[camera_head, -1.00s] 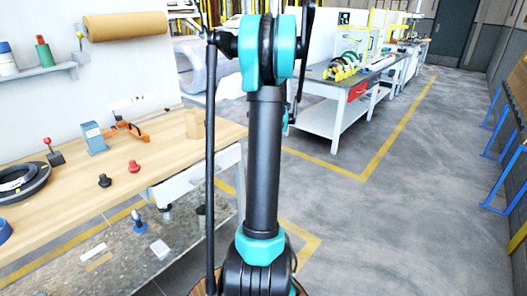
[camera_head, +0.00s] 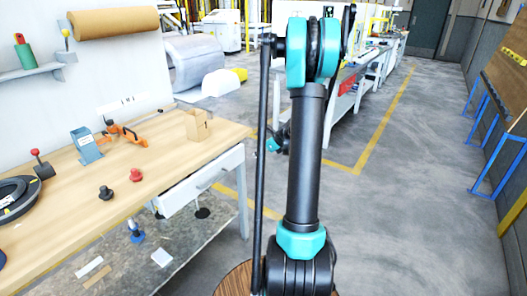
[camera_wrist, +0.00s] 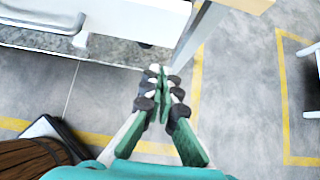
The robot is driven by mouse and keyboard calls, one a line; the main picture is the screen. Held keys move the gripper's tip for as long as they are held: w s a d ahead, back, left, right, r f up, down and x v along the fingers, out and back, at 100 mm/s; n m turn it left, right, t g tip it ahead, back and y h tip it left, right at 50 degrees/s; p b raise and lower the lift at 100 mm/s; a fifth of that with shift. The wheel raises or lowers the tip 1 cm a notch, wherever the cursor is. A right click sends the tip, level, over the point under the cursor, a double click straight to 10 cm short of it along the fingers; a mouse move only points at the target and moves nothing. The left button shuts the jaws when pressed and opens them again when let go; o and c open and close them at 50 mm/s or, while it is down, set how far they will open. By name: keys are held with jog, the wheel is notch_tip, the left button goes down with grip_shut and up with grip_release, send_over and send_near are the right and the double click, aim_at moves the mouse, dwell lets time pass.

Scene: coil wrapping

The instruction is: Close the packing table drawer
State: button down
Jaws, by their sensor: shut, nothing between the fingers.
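The packing table (camera_head: 165,155) has a wooden top and stands at the left in the head view. Its white drawer (camera_head: 195,188) shows under the front edge near the right end; how far it stands out is hard to tell. In the wrist view, a white panel with a raised handle-like bar (camera_wrist: 50,16) and a white part beside it (camera_wrist: 140,14) lie at the upper left. My gripper (camera_wrist: 162,74) is shut and empty, over the floor beside a table leg, apart from the white parts. In the head view my forearm hides most of the gripper.
On the tabletop are a cardboard box (camera_head: 198,125), a blue-grey device (camera_head: 86,146), an orange tool (camera_head: 125,132), red and black knobs and a black coil (camera_head: 18,197). A lower shelf (camera_head: 125,262) holds small items.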

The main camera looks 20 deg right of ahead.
aim_at(241, 148)
jog(key=shift+w+a+f, duration=0.5)
jog(key=shift+w+a, duration=0.2)
jog(key=shift+w, duration=0.25)
jog(key=shift+w+a+f, duration=0.5)
jog(key=shift+w+a, duration=0.25)
jog(key=shift+w, duration=0.2)
jog(key=shift+w+a+f, duration=0.5)
jog(key=shift+w+a, duration=0.2)
jog(key=shift+w, duration=0.25)
jog(key=w+a, duration=0.1)
jog(key=w, duration=0.1)
jog(key=w+a, duration=0.1)
jog(key=shift+w+a, duration=0.4)
jog(key=shift+w, duration=0.1)
jog(key=shift+r, duration=0.1)
